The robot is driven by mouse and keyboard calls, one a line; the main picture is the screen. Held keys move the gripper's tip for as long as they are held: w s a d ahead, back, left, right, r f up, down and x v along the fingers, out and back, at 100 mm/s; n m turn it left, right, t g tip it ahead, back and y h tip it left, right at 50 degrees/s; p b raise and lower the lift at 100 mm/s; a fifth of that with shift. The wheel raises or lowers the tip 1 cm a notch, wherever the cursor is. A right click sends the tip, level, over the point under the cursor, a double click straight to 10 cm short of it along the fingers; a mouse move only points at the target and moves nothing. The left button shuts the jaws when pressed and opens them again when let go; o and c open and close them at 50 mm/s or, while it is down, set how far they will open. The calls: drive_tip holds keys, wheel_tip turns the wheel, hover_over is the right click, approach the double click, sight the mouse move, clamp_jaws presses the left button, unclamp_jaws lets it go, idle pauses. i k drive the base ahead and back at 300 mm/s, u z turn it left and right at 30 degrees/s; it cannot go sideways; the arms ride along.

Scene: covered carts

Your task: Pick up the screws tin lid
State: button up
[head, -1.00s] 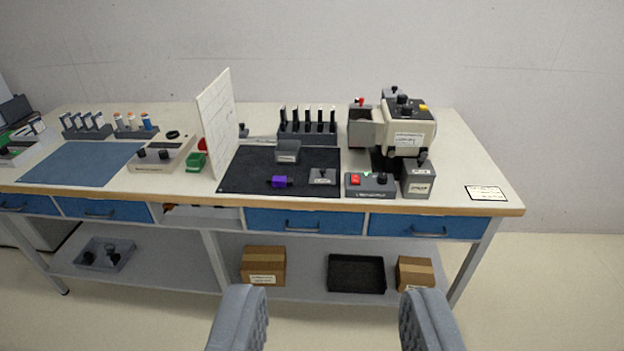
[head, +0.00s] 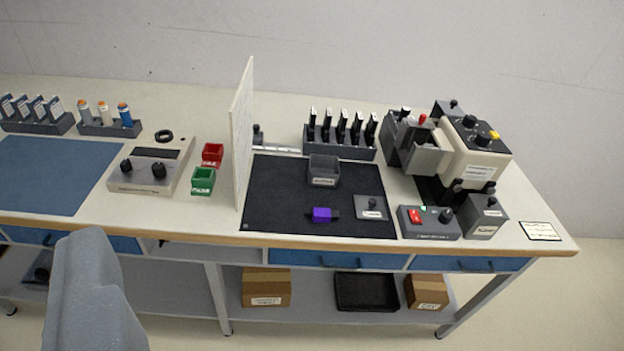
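A flat grey plate with a black knob and a white label (head: 371,208) lies on the right front of the black mat and looks like the tin lid. Its label is too small to read. An open grey tin (head: 323,171) stands behind it to the left on the mat. Only one grey finger of my gripper (head: 90,295) shows, large at the lower left, in front of the bench and apart from the plate. The other finger cannot be made out, so the opening is hidden.
A purple and black piece (head: 322,214) lies left of the plate. A control box with a red button (head: 429,222) and a knobbed grey box (head: 484,213) stand to its right. An upright white panel (head: 243,140) borders the mat's left side. A machine (head: 470,150) stands behind right.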

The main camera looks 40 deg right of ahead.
sight(367, 208)
drive_tip(key=z, duration=0.3)
drive_tip(key=i, duration=1.25)
drive_tip(key=z, duration=0.8)
